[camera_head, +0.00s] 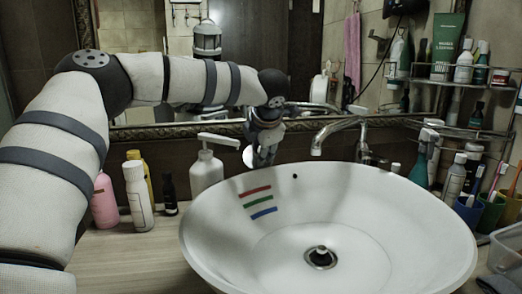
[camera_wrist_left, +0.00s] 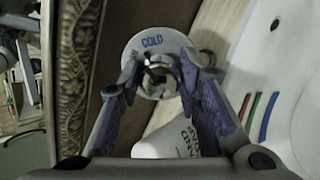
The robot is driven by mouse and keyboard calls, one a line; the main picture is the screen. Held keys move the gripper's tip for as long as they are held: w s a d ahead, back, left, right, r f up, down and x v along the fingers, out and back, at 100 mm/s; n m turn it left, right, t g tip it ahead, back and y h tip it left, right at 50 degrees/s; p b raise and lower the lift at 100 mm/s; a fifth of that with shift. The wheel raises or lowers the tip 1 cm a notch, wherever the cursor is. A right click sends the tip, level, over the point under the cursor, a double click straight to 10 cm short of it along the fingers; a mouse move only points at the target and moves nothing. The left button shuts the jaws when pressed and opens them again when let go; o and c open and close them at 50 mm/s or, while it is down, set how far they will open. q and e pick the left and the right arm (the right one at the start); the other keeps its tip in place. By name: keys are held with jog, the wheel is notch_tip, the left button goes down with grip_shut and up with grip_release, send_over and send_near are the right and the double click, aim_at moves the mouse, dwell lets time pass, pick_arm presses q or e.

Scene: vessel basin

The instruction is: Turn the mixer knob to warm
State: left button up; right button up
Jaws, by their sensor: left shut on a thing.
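The mixer knob (camera_wrist_left: 160,82) is a small pale knob on a round white dial (camera_wrist_left: 151,43). The dial shows the word COLD in blue near its top in the left wrist view; other lettering at its left edge is too small to read. A dark mark shows on the knob, on the side facing COLD. The word warm is not legible. My left gripper (camera_wrist_left: 158,85) is shut on the knob, with a purple-grey finger on either side. In the head view my left gripper (camera_head: 262,152) hides most of the dial (camera_head: 249,156). My right gripper is not in view.
The white basin (camera_head: 205,250) with red, green and blue stripes lies right of the gripper. The metal faucet (camera_head: 336,130) is close on its right. A white pump bottle (camera_head: 206,172) stands close on its left, with several bottles beyond. A mirror frame (camera_head: 180,129) runs behind.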

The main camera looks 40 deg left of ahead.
pick_arm(q)
jog(key=n, duration=0.5)
jog(key=shift+n, duration=0.4)
dwell(0.4)
jog(key=o, duration=1.2)
jog(key=shift+c, duration=0.2)
jog(key=v, duration=1.2)
jog(key=shift+d+f, duration=0.1)
jog(key=shift+f, duration=0.1)
